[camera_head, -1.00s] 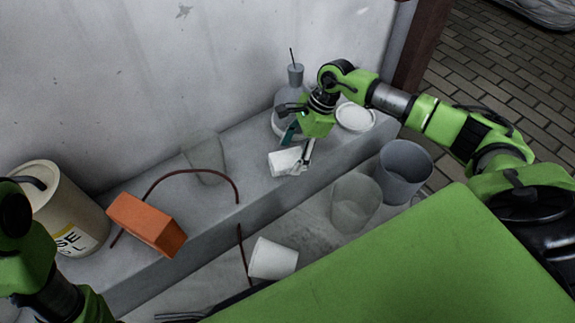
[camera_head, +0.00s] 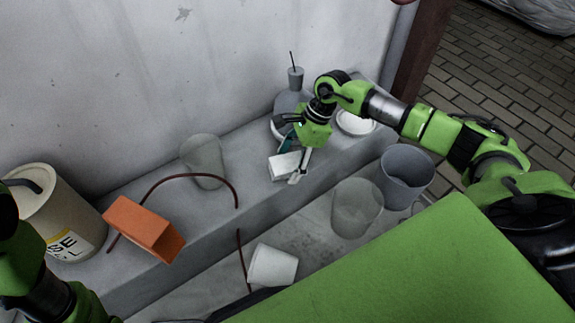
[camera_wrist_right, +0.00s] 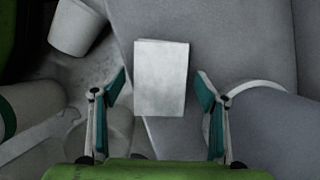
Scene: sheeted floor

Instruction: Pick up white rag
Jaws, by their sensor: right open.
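The white rag (camera_head: 284,166) lies as a small, flat folded rectangle on the grey ledge (camera_head: 222,210). My right gripper (camera_head: 298,176) points down at the rag's right end in the head view. In the right wrist view the rag (camera_wrist_right: 160,75) appears between the two open fingertips of the right gripper (camera_wrist_right: 161,88), with a gap on each side. I cannot tell whether the fingertips are at the rag's height. Only part of my left arm shows at the lower left of the head view; its gripper is out of sight.
A stoppered flask (camera_head: 292,98) and a white dish (camera_head: 355,121) stand behind the right gripper. A clear beaker (camera_head: 203,158), red hose (camera_head: 180,176), orange brick (camera_head: 144,228) and large canister (camera_head: 62,205) are left. Lower down are a white cup (camera_head: 272,265) and grey bucket (camera_head: 405,175).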

